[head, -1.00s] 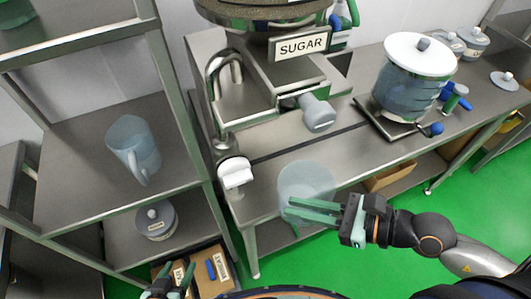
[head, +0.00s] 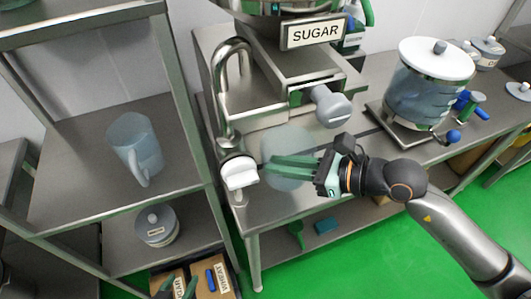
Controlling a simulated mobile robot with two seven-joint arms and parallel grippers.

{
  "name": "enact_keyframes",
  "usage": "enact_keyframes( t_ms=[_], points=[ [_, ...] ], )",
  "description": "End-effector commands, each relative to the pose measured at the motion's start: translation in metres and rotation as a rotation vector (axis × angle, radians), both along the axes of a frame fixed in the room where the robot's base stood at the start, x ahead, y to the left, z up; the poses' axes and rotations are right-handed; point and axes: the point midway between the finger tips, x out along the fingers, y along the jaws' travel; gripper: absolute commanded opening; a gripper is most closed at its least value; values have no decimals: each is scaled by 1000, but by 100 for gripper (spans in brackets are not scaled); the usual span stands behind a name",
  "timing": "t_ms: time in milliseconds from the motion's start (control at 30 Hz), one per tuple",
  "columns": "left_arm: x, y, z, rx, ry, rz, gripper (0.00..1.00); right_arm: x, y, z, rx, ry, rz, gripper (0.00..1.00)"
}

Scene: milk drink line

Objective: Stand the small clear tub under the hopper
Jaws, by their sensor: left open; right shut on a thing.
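The small clear tub (head: 285,143) is a pale, see-through round vessel. My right gripper (head: 292,167) is shut on it with green fingers, over the front of the steel bench. The tub shows below and left of the grey knob (head: 333,108) on the hopper's outlet. The hopper (head: 268,32) is a big steel vessel labelled SUGAR; its top is cut off by the frame. I cannot tell whether the tub touches the bench. My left gripper (head: 177,289) is open at the bottom edge, low by the boxes, and mostly out of frame.
A curved tap (head: 219,75) and a white-topped fitting (head: 238,172) stand left of the tub. A large lidded clear vessel (head: 430,90) stands on a scale to the right. A clear jug (head: 136,147) and a lidded pot (head: 156,224) sit on the left rack.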

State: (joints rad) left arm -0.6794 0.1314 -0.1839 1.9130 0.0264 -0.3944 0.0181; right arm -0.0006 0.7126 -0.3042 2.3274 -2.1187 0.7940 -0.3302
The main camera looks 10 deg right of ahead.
Motion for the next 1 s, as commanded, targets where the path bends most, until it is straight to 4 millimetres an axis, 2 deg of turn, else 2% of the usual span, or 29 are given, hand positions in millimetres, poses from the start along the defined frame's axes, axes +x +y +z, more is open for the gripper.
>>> enact_keyframes(
  t_ms=[33,200,400,500,733,900,1000],
  points=[
    [0,0,5,0,-1,0,62,13,2,5,5,-7,-3,0],
    [0,0,11,0,-2,0,62,49,10,5,6,-7,-2,0],
    [0,0,15,0,-2,0,62,85,17,4,3,-6,-1,0],
    [1,0,14,0,-2,0,62,81,16,-18,2,3,0,0],
    [0,0,13,0,-2,0,62,81,16,-36,4,-2,0,0],
    [0,0,11,0,-2,0,62,81,16,-62,4,0,-3,0],
    [0,0,13,0,-2,0,62,85,17,-67,4,-4,-2,0]
  ],
)
